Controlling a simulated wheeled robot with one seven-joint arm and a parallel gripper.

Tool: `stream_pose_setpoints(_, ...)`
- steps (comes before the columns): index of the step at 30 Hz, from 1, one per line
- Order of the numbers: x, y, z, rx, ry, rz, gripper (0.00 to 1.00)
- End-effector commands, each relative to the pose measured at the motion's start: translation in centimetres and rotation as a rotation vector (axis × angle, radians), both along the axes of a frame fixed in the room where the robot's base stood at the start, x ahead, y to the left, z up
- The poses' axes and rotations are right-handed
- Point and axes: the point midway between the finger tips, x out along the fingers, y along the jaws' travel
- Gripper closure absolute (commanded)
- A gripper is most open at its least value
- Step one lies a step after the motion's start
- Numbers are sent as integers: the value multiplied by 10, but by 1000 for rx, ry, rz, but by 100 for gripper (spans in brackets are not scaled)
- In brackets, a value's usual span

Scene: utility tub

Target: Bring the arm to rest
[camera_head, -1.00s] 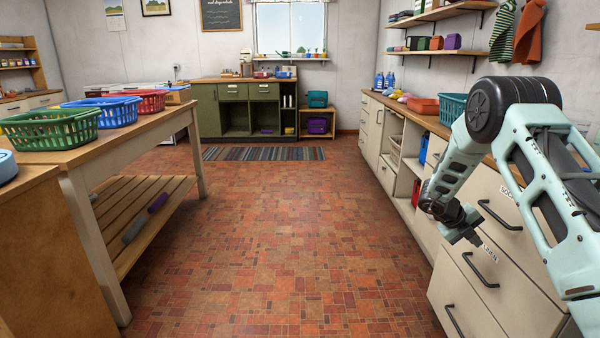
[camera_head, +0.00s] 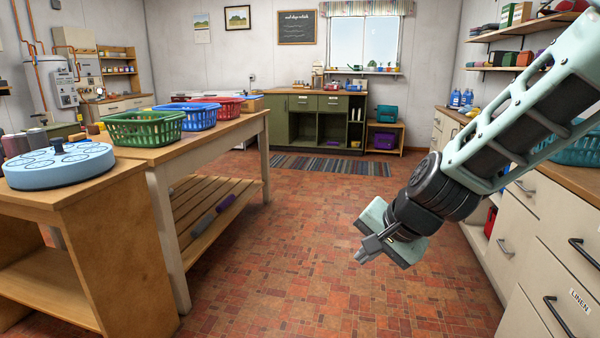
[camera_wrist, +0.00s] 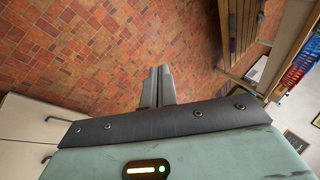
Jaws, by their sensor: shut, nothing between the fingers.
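My gripper (camera_head: 367,252) hangs in the open space over the brick-patterned floor, between the left table and the right-hand drawers. It points down and to the left in the head view, with nothing in it. In the wrist view its two fingers (camera_wrist: 158,88) lie together, shut and empty, above the floor. My arm comes in from the upper right of the head view and hides part of the right-hand counter.
A wooden table (camera_head: 168,155) with green (camera_head: 145,129), blue (camera_head: 187,116) and red baskets stands left. A blue round item (camera_head: 58,166) sits on a nearer wooden unit. Drawers (camera_head: 540,250) line the right. The floor (camera_head: 300,240) between is clear.

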Motion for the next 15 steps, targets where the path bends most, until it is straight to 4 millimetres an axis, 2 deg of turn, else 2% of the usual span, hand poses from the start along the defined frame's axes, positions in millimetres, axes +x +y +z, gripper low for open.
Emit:
stream_pose_setpoints(1,-35,17,3,-44,11,158,100)
stream_pose_setpoints(3,-81,29,3,-115,31,368,100)
stream_pose_setpoints(6,-139,32,2,-218,57,632,100)
stream_pose_setpoints(9,-188,23,-1,-325,82,862,100)
stream_pose_setpoints(11,-214,14,-3,-393,98,990,100)
stream_pose_setpoints(15,-264,-19,-6,-566,137,1269,100)
